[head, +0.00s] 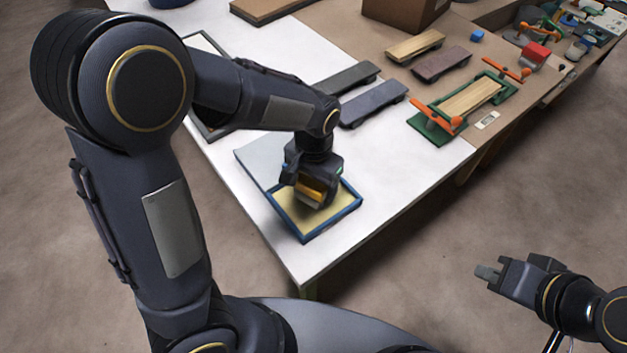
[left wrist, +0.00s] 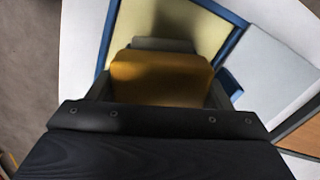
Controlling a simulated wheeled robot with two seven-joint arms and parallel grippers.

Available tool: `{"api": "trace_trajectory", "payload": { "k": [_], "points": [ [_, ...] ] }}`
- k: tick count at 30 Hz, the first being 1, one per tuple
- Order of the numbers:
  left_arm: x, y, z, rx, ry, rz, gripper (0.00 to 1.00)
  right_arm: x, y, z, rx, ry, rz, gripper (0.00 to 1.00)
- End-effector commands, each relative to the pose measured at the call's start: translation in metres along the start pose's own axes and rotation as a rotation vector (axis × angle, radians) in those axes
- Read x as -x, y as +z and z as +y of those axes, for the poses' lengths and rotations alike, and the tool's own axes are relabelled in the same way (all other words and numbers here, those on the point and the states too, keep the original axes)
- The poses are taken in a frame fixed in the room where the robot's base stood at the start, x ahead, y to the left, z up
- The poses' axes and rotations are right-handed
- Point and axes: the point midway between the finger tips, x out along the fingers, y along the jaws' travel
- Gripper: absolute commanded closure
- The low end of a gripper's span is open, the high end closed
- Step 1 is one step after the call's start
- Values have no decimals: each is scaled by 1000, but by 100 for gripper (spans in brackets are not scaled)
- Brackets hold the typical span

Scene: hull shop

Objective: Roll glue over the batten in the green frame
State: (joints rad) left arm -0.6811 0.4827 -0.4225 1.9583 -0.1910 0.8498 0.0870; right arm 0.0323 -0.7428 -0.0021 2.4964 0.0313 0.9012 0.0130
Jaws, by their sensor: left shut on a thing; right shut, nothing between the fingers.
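My left gripper (head: 314,188) is shut on a glue roller with an amber handle (left wrist: 160,78). The roller's grey end (left wrist: 162,44) shows past the handle in the left wrist view. It is over the blue-rimmed tray (head: 333,224), which holds pale yellow glue (head: 292,208); I cannot tell whether the roller touches the glue. The green frame (head: 424,137) lies further right on the table, with a pale wooden batten (head: 470,98) in it and orange clamps (head: 436,118) at its ends. My right gripper (head: 488,273) is shut and empty, off the table at lower right.
A grey batten (head: 346,78), a slate one (head: 373,103), a tan one (head: 415,46) and a purplish one (head: 441,64) lie behind. White tabletop (head: 405,160) is clear between tray and frame.

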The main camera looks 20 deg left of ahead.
Motion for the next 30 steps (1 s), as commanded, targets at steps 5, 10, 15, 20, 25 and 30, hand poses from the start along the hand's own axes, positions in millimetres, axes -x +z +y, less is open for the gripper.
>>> {"api": "trace_trajectory", "payload": {
  "k": [5,10,15,20,25,30],
  "points": [
    [-1,0,0,0,0,1,68,-1,0,0,0,0,0,100],
    [-3,0,0,0,0,1,68,-2,1,1,0,0,0,100],
    [-5,0,0,0,0,1,68,-4,2,2,0,0,0,100],
    [-7,0,0,0,0,1,68,-5,2,2,0,0,0,100],
    [-9,0,0,0,0,1,68,-6,3,3,0,0,0,100],
    [-11,0,0,0,0,1,68,-7,3,3,0,0,0,100]
  ]
}}
